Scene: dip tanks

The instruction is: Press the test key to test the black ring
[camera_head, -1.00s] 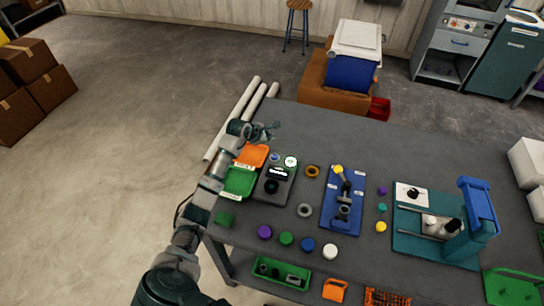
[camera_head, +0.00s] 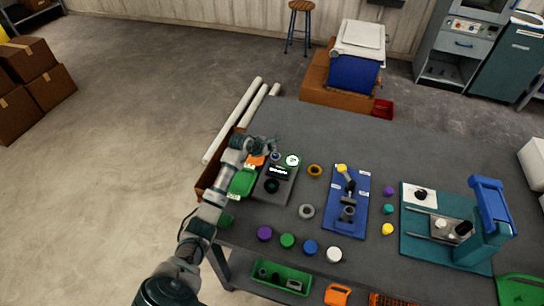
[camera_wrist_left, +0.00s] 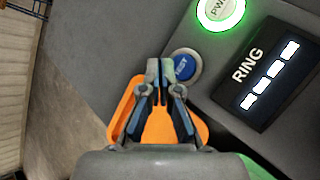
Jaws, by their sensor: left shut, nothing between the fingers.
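The grey tester (camera_head: 286,190) stands at the left end of the table, with the black ring (camera_head: 271,186) on its front part. Its display (camera_wrist_left: 268,75) reads "RING" above several lit bars. The blue test key (camera_wrist_left: 186,65) and the power key (camera_wrist_left: 220,10), ringed in green light, are beside the display. My left gripper (camera_head: 273,146) is shut and empty. In the left wrist view its fingertips (camera_wrist_left: 160,68) are just left of the test key, very close; I cannot tell whether they touch it. My right gripper is out of view.
A green tray (camera_head: 242,183) and an orange tray, partly behind my gripper (camera_wrist_left: 158,125), lie left of the tester. An orange ring (camera_head: 315,171), a grey ring (camera_head: 306,212) and a blue fixture (camera_head: 345,222) are to the right. Several coloured caps line the front.

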